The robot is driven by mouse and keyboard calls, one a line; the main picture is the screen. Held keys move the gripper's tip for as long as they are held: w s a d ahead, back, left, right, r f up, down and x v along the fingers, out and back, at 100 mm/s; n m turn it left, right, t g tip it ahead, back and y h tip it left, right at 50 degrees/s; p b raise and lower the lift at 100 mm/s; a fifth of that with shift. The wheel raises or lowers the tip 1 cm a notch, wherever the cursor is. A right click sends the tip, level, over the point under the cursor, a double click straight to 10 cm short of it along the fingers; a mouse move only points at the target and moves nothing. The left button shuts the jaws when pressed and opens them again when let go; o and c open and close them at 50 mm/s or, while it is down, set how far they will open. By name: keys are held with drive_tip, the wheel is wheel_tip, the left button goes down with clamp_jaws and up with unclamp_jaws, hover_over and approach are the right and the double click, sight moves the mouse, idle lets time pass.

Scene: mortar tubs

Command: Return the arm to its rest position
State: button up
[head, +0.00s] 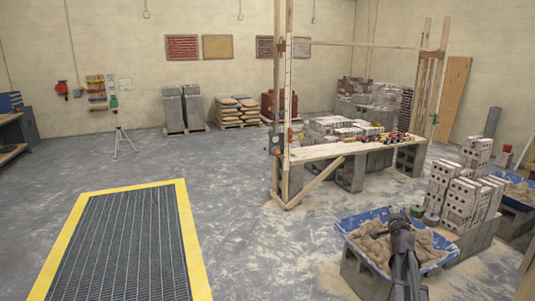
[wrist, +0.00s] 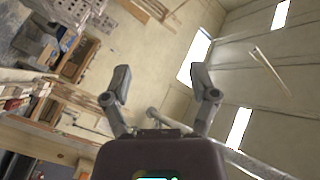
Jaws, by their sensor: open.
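My gripper (wrist: 161,76) is open in the wrist view, its two fingers spread apart with nothing between them. The wrist view is tilted, with wall, ceiling and bright panels behind the fingers. In the head view my arm rises from the bottom edge at the lower right, and my gripper (head: 399,214) is at its upper end. It appears in front of a blue tub (head: 345,226) of sandy mortar, covering part of it. I cannot tell its height above the tub. The tub sits on grey blocks.
Stacked perforated bricks (head: 462,197) stand just right of the tub. A plank bench (head: 335,150) on blocks, with timber posts, is behind it. Another blue tub (head: 517,188) is at the far right. A yellow-edged floor grate (head: 122,245) lies left; the floor between is open.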

drive_tip(key=s+a+f+n+g+y+b, duration=0.1)
drive_tip(key=s+a+f+n+g+y, duration=0.15)
drive_tip(key=a+f, duration=0.45)
drive_tip(key=s+a+f+n+g+y+b, duration=0.1)
drive_tip(key=s+a+f+n+g+y, duration=0.2)
drive_tip(key=a, duration=0.8)
drive_tip(key=s+a+f+n+g+y+b, duration=0.1)
drive_tip(key=a+f+n+y+b, duration=0.2)
drive_tip(key=a+f, duration=0.4)
drive_tip(key=s+a+f+n+g+h+b, duration=0.1)
drive_tip(key=s+a+f+n+g, duration=0.2)
drive_tip(key=s, duration=0.7)
drive_tip(key=s+a+f+n+g+b, duration=0.1)
drive_tip(key=s+a+f+n+g, duration=0.2)
drive_tip(key=s+a+f+g, duration=0.2)
drive_tip(key=shift+s+a+g+h, duration=0.35)
drive_tip(key=shift+s+a+g, duration=0.4)
drive_tip(key=shift+s+a, duration=1.45)
drive_tip(key=shift+s+d+f, duration=0.1)
drive_tip(key=shift+s+d, duration=0.35)
drive_tip(key=shift+d, duration=0.05)
